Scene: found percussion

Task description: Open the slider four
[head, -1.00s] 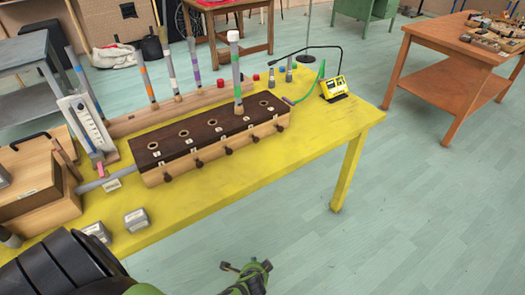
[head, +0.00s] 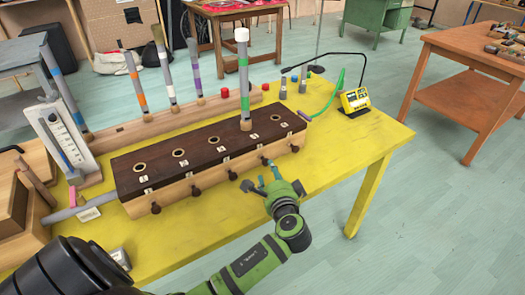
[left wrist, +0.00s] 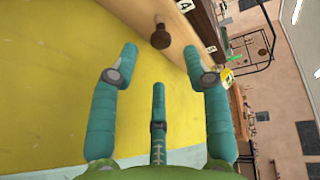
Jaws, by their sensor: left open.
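The long wooden box (head: 170,178) with a dark top stands on the yellow table, with a row of dark knobs along its front. The fourth slider's knob (head: 266,160) is on the front face, below a tube (head: 243,85) with a green band that stands upright in the fourth hole. My left gripper (head: 261,177) is open and empty just in front of this knob. In the left wrist view, the knob (left wrist: 160,38) and a label reading 4 (left wrist: 185,5) show just beyond the open fingers (left wrist: 160,52), apparently apart from them. My right gripper is not in view.
The yellow table (head: 340,140) has free room in front of the box. A gauge panel (head: 64,145) stands at its left. A small yellow device (head: 354,101) with a green cable sits at the right. Several banded tubes stand on a rail behind.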

